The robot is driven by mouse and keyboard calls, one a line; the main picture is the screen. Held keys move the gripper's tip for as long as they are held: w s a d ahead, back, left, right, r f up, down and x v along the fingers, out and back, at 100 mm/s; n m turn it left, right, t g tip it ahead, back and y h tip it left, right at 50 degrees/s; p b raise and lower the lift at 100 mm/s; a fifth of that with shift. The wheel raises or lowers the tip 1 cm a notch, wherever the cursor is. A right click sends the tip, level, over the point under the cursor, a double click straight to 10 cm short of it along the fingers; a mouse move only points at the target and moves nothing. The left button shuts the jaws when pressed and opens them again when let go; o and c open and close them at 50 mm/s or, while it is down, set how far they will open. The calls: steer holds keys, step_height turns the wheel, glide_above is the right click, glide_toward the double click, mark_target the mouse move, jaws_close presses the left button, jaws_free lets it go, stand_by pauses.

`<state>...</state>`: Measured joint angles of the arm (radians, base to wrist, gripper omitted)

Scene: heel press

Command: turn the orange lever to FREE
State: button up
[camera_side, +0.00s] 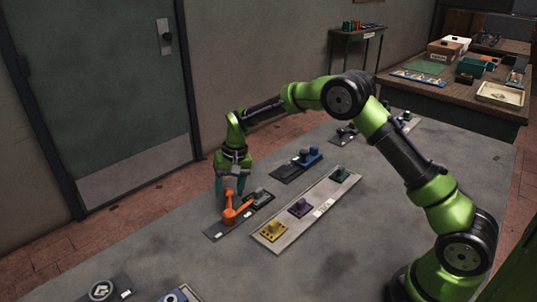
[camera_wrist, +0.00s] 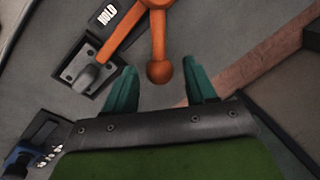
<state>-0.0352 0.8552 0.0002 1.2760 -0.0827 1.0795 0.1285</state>
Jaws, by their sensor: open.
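The orange lever (camera_side: 229,212) stands on a dark plate (camera_side: 218,232) on the table. It also shows in the wrist view (camera_wrist: 157,35), where one arm ends in a round knob and another bar runs down-left toward a grey block (camera_wrist: 86,74). A HOLD label (camera_wrist: 107,14) is beside that bar; no FREE label is readable. My gripper (camera_side: 230,188) points down over the lever, fingers open. In the wrist view, the knob appears between the green fingertips (camera_wrist: 160,68), with gaps on both sides; contact is not visible.
A pale strip (camera_side: 322,207) with yellow, purple and green pieces lies to the right. A dark plate with a blue part (camera_side: 308,160) is behind. More fixtures (camera_side: 103,290) sit at the front edge.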

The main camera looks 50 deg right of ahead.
steer(key=shift+a+f, duration=0.1)
steer(key=shift+f, duration=0.2)
jaws_close()
